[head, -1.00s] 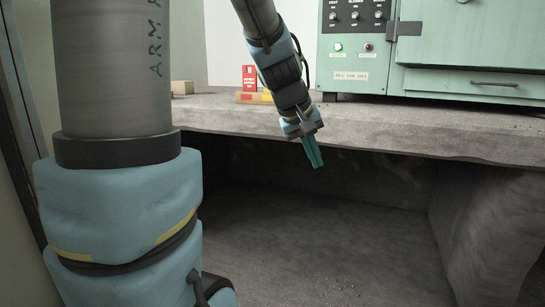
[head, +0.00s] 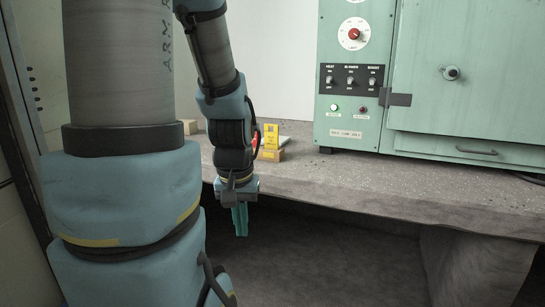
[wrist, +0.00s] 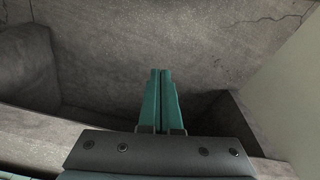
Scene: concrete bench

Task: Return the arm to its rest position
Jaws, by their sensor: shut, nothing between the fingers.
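My gripper (head: 240,221) hangs from my arm in front of the bench's front edge in the head view, pointing down. Its teal fingers are together and hold nothing. In the wrist view the fingers (wrist: 160,100) show side by side, shut, over the dark recess under the bench. The gripper touches nothing that I can see.
The concrete bench (head: 350,187) has an open recess below it. A green oven-like cabinet (head: 440,90) stands on it at the right.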

